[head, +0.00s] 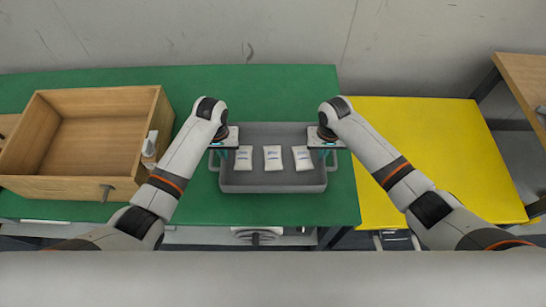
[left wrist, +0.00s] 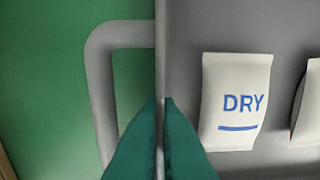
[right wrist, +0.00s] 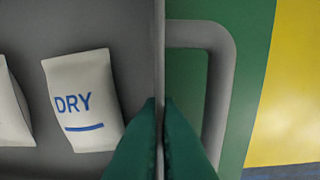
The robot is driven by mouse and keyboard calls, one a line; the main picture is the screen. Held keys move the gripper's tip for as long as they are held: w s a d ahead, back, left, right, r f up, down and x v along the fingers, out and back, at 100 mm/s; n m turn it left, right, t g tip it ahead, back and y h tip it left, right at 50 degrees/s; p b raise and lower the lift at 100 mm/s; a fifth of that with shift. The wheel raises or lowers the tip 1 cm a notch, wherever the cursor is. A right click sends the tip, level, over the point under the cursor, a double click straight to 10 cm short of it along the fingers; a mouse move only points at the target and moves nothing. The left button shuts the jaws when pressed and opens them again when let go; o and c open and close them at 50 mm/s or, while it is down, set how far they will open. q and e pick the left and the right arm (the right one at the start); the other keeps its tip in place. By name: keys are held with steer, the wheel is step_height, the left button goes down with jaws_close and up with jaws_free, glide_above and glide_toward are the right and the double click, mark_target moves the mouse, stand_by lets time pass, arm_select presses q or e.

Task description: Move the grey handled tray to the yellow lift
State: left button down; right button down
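The grey handled tray (head: 272,188) rests on the green table (head: 290,210) with three white packets inside; the visible label reads DRY. My left gripper (head: 221,152) is at the tray's left side wall, and my right gripper (head: 326,152) is at its right side wall. In the left wrist view the fingers (left wrist: 160,103) sit close on both sides of the thin wall, beside the left handle (left wrist: 100,85). The right wrist view shows the same grip by the fingers (right wrist: 160,103), beside the right handle (right wrist: 222,85). The yellow lift (head: 430,130) stands just right of the table.
A wooden box (head: 120,185) stands on the left of the green table, with a white bottle-like item (head: 150,147) at its right side. A grey wall is behind. The visible yellow top is clear; a brown table (head: 525,75) stands at far right.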

arm_select(q)
steer(key=shift+r, duration=0.1)
arm_select(e)
steer(key=shift+r, duration=0.1)
